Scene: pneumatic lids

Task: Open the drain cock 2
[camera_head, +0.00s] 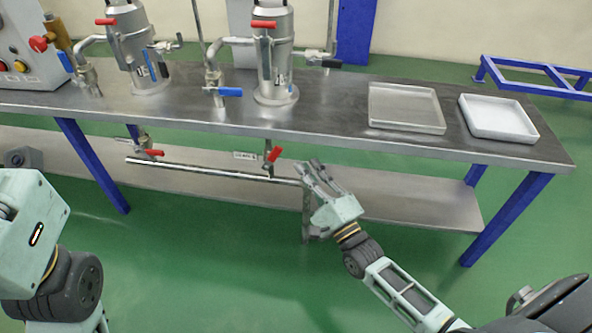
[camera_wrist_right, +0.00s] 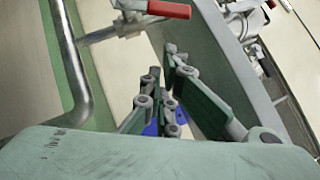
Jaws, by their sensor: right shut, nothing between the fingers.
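The drain cock under the right-hand vessel has a small red lever handle (camera_head: 273,154), which hangs below the table's front edge and is tilted. I take it to be drain cock 2, but the small plate (camera_head: 244,155) beside it is too small to read. My right gripper (camera_head: 314,168) is shut and empty, a little right of and below the red handle and not touching it. In the right wrist view the red handle (camera_wrist_right: 168,9) shows at the top, beyond the closed fingers (camera_wrist_right: 162,62). My left arm shows at the left edge; its gripper is out of view.
A similar red-handled cock (camera_head: 153,152) hangs under the left vessel. A metal drain pipe (camera_head: 215,172) runs below the steel table (camera_head: 330,120), near my right gripper. Two trays, one grey (camera_head: 405,125) and one white (camera_head: 500,133), lie on the right. Green floor in front is clear.

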